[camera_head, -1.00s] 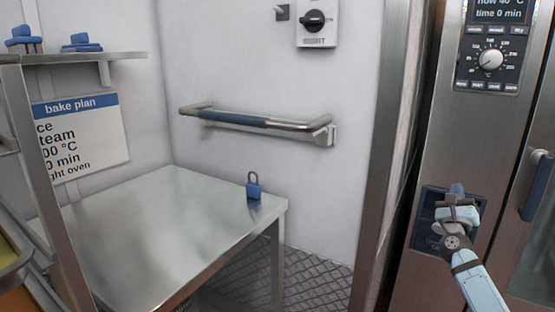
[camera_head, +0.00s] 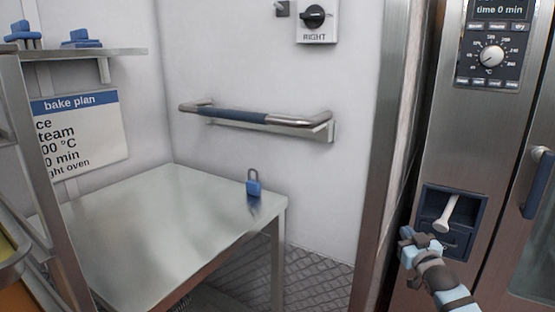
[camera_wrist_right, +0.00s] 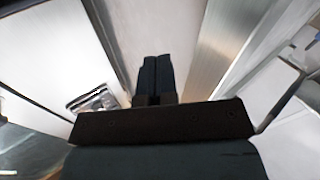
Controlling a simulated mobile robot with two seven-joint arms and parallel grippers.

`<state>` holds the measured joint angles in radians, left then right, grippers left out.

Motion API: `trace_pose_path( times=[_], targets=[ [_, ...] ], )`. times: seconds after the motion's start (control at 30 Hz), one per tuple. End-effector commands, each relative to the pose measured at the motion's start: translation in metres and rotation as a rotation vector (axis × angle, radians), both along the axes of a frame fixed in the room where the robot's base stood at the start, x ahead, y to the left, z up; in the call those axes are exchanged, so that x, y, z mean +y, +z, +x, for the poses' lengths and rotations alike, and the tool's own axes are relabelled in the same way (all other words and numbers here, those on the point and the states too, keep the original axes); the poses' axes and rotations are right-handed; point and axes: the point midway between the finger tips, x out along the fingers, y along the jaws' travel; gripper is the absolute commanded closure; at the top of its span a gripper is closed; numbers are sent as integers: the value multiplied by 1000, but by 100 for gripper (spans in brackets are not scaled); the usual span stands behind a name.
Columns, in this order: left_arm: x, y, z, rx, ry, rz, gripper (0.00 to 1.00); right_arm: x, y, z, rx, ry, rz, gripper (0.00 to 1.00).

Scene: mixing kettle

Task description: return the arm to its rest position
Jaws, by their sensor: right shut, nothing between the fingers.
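My right gripper (camera_head: 421,242) is at the lower right of the head view, in front of the oven's steel column and just below and left of a white lever (camera_head: 448,212). In the right wrist view its two dark fingers (camera_wrist_right: 156,76) are together, with nothing between them. It looks apart from the lever. The lever sits tilted in a dark blue recessed panel (camera_head: 428,203). My left gripper does not show in either view.
A steel table (camera_head: 150,225) with a blue padlock (camera_head: 254,187) stands left. A rail (camera_head: 240,117) and a switch box (camera_head: 316,22) are on the wall. The oven dial (camera_head: 491,57) and blue door handle (camera_head: 538,185) are at right. Blue items (camera_head: 82,39) lie on a shelf.

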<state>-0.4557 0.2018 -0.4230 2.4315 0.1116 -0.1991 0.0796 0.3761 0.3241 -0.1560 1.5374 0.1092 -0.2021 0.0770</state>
Motion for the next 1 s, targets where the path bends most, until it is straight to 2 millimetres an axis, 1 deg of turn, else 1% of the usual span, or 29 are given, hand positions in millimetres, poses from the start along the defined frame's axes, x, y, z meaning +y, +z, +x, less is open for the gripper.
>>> trace_pose_path(
  times=[0.03, 0.07, 0.1, 0.17, 0.2, 0.27, 0.3, 0.37, 0.4, 0.47, 0.5, 0.6, 0.7, 0.9, 0.93, 1.0],
  targets=[
    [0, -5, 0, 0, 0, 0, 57, 19, -16, -18, 7, 31, 5, 100],
    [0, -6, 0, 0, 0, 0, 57, 31, -24, -29, 10, 49, 8, 100],
    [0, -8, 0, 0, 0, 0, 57, 47, -33, -46, 14, 76, 15, 100],
    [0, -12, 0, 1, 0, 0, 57, 73, -47, -74, 19, 118, 28, 100],
    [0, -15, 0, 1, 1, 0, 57, 91, -55, -95, 24, 150, 41, 100],
    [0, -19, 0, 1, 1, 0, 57, 118, -65, -131, 30, 197, 64, 100],
    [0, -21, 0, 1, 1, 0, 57, 135, -70, -156, 33, 227, 84, 100],
    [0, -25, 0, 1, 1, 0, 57, 159, -74, -194, 38, 271, 118, 100],
    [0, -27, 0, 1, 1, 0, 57, 173, -73, -217, 39, 297, 140, 100],
    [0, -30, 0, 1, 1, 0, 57, 189, -71, -249, 41, 329, 174, 100],
    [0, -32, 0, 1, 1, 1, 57, 198, -68, -268, 43, 346, 197, 100],
    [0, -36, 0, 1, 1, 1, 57, 214, -59, -308, 43, 381, 248, 100],
    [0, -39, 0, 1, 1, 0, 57, 224, -47, -342, 43, 406, 296, 100],
    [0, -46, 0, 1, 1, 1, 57, 236, -21, -397, 42, 440, 390, 100],
    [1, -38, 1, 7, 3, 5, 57, 235, -12, -397, 46, 437, 387, 100],
    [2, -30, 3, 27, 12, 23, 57, 234, -6, -392, 68, 424, 371, 100]
  ],
)
